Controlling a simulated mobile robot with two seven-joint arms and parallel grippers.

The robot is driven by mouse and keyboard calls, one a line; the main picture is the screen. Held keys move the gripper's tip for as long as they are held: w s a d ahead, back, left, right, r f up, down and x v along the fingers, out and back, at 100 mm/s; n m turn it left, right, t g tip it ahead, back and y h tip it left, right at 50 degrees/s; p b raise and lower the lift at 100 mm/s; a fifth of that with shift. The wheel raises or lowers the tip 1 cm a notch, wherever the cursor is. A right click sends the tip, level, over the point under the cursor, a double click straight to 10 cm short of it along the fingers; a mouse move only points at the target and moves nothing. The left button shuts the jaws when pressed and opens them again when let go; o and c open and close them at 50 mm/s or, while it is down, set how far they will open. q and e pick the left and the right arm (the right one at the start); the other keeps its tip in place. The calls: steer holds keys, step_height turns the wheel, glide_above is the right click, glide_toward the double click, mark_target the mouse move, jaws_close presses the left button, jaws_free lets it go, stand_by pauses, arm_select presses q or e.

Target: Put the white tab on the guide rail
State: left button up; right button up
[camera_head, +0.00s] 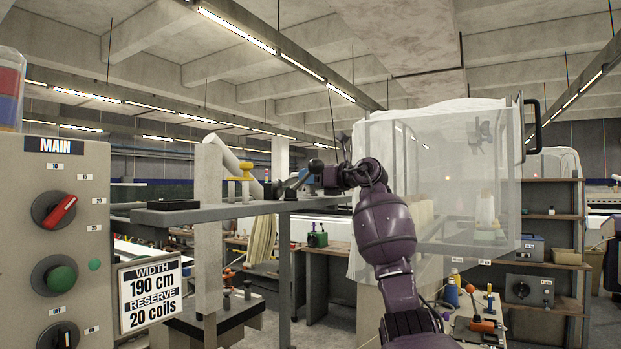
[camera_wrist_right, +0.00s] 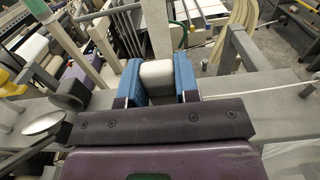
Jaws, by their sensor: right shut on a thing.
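In the right wrist view, the white tab (camera_wrist_right: 156,77) is a small pale block with a rounded top, pinched between the two blue fingers of my right gripper (camera_wrist_right: 159,80). A grey rail-like beam (camera_wrist_right: 250,84) runs across behind and below the fingers; I cannot tell if the tab touches it. In the head view, my right gripper (camera_head: 309,179) is at the right part of a raised grey shelf (camera_head: 225,210), with its blue fingertips just showing. The tab cannot be made out there. Which bar is the guide rail is not clear. My left gripper is not in view.
A yellow-handled part (camera_head: 240,176) and a dark ring-shaped part (camera_wrist_right: 72,94) stand left of my right gripper. A black slab (camera_head: 173,204) lies on the shelf's left end. A control panel (camera_head: 60,240) stands at left, a clear box (camera_head: 445,180) at right.

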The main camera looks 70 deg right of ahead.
steer(key=shift+f, duration=0.25)
steer(key=o, duration=0.9)
steer(key=shift+r, duration=0.1)
steer(key=shift+o, duration=0.2)
steer(key=shift+r, duration=0.1)
steer(key=shift+s, duration=0.15)
steer(key=s+a+b, duration=0.1)
steer(key=s+b, duration=0.1)
steer(key=s, duration=0.9)
steer(key=shift+s+a, duration=0.15)
steer(key=shift+s, duration=0.15)
